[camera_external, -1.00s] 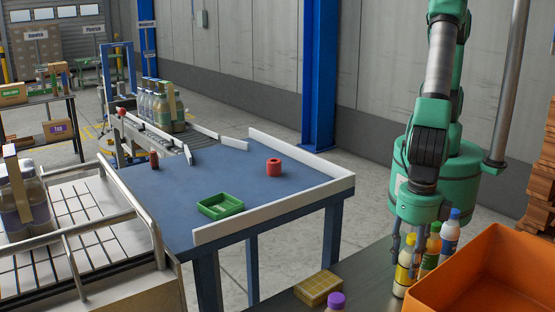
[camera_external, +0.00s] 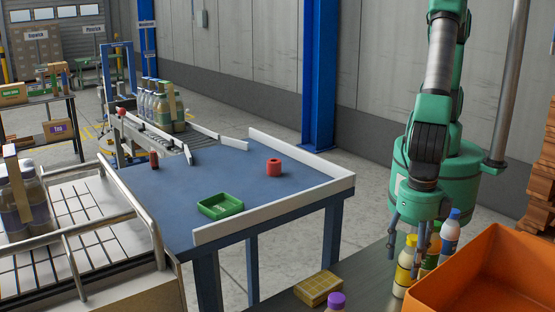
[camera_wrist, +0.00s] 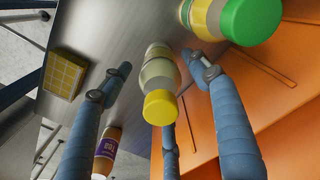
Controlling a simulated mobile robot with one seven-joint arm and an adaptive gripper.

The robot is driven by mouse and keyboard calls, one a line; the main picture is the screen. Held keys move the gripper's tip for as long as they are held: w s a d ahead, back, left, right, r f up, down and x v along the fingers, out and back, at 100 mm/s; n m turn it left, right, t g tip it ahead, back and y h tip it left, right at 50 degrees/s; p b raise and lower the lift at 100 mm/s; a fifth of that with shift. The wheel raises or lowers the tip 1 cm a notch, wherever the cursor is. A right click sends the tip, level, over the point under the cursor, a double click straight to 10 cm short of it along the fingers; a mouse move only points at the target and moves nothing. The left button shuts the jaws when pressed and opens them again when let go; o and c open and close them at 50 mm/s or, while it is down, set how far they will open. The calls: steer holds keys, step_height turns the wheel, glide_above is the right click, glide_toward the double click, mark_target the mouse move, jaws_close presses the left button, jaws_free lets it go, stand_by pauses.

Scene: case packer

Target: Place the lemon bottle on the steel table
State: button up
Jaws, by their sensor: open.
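The lemon bottle (camera_external: 403,271), with a yellow cap and pale yellow body, stands upright on the steel table (camera_external: 368,272), left of the orange bin. In the wrist view the lemon bottle (camera_wrist: 160,75) shows cap towards the camera, between my spread fingers. My gripper (camera_external: 406,256) is open, pointing down above and around the bottle's upper part. In the wrist view its fingers (camera_wrist: 157,64) sit apart on either side of the bottle, with a third finger below the cap. Contact with the bottle cannot be told from these views.
A green-capped bottle (camera_wrist: 235,18) stands close by. A blue-capped bottle (camera_external: 450,232) is behind my gripper. The orange bin (camera_external: 485,275) is just right. Bare steel lies between.

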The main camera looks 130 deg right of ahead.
step_height(320, 180, up, 11)
steer(key=shift+r, duration=0.1)
stand_by(0.4)
stand_by(0.6)
steer(key=shift+d+r, duration=0.15)
steer(key=shift+r, duration=0.05)
steer(key=s+d+r+m+t, duration=0.1)
steer(key=s+d+r+m, duration=0.3)
steer(key=d+r, duration=0.5)
steer(key=s+d+r+m+t, duration=0.2)
steer(key=s+d+r+m, duration=0.2)
steer(key=d+r, duration=0.45)
steer(key=s+d+r+m+t, duration=0.1)
steer(key=s+d+r+m, duration=0.3)
steer(key=s, duration=0.4)
steer(key=s+d+r+m+t, duration=0.1)
steer(key=s+d+r+m, duration=0.3)
steer(key=s+d, duration=0.2)
steer(key=shift+s+r+t, duration=0.3)
steer(key=shift+s+r, duration=0.1)
steer(key=shift+s, duration=0.75)
